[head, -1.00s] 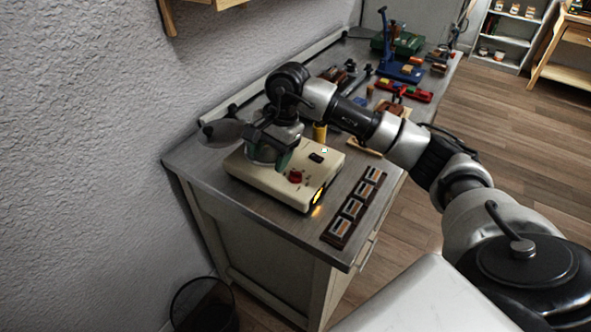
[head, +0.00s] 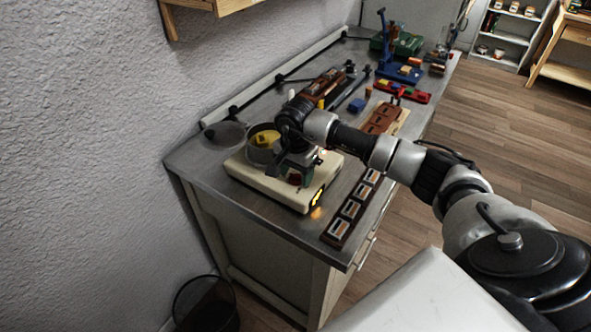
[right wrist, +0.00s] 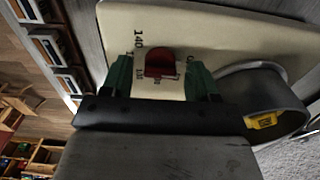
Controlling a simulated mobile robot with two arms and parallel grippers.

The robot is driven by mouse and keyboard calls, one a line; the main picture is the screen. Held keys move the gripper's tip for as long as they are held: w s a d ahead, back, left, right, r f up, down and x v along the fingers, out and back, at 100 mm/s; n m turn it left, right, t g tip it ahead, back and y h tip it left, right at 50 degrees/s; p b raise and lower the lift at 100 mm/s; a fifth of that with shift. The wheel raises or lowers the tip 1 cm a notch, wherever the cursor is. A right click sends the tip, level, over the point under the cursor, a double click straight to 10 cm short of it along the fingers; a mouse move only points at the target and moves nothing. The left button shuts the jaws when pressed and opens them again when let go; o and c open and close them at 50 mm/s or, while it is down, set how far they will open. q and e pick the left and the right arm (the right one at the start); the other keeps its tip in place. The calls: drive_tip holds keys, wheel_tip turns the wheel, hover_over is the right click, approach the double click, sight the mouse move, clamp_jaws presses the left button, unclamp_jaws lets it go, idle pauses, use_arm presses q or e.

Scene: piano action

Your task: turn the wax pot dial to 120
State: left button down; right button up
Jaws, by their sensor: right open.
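The wax pot is a cream box (head: 262,180) on the near end of the bench, with a round metal pot (head: 262,154) holding yellow wax on top. In the right wrist view, the red dial (right wrist: 160,62) sits on the cream face, with a printed 140 near it and other marks partly hidden. My right gripper (right wrist: 160,72) is open, its green fingertips on either side of the dial and apart from it as far as I can see. In the head view my right gripper (head: 295,178) is over the box and hides the dial. My left gripper is out of view.
A dark strip with several compartments (head: 352,208) lies right of the wax pot along the bench edge. A round lid (head: 226,134) lies left of the pot. A bin (head: 205,303) stands on the floor.

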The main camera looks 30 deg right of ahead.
drive_tip(key=shift+f, duration=0.15)
drive_tip(key=c, duration=0.9)
